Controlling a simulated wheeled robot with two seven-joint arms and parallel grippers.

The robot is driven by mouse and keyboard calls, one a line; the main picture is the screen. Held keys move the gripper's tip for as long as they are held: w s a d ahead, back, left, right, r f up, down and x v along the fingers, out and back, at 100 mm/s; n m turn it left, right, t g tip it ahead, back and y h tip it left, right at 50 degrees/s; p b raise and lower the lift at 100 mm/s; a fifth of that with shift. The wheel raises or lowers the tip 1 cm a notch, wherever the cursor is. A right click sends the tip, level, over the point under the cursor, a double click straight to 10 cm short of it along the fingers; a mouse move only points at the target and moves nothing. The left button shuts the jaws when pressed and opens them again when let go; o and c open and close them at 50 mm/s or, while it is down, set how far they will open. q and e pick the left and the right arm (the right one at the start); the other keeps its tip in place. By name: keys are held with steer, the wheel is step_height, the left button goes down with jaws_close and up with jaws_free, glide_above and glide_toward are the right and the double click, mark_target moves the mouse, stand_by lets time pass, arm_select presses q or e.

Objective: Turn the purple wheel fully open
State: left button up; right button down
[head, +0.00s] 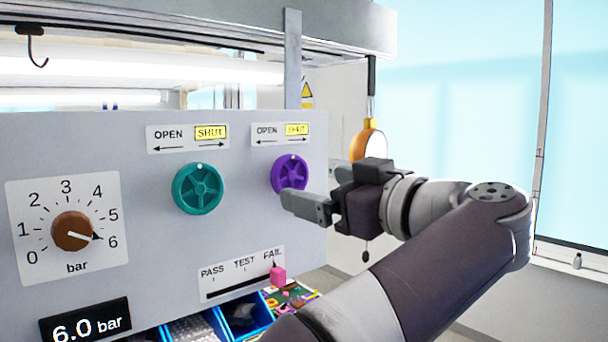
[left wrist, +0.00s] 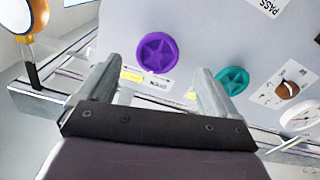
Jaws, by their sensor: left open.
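The purple wheel (head: 290,172) is on the grey upright panel, with a small pale mark at its top rim. The label above it (head: 281,134) reads OPEN at left and SHUT at right, with SHUT lit yellow. My left gripper (head: 298,204) is open and empty, in front of the panel just below and right of the wheel, hiding a little of its lower edge. In the left wrist view the purple wheel (left wrist: 157,52) shows whole, beyond and between the two fingers, apart from them. My right gripper is not in view.
A teal wheel (head: 198,188) sits left of the purple one, its label also lit at SHUT. A brown knob (head: 72,232) points near 6 bar; a display (head: 86,323) reads 6.0 bar. A pink slider (head: 278,276) stands at FAIL. An orange-rimmed round object (head: 369,142) hangs at right.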

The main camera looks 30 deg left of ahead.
mark_target(294, 180)
arm_select(q)
steer(key=p+x, duration=0.1)
steer(key=x, duration=0.4)
steer(key=shift+w, duration=0.1)
steer(key=shift+a, duration=0.2)
steer(key=shift+d, duration=0.25)
steer(key=c, duration=1)
steer(key=shift+c, duration=0.2)
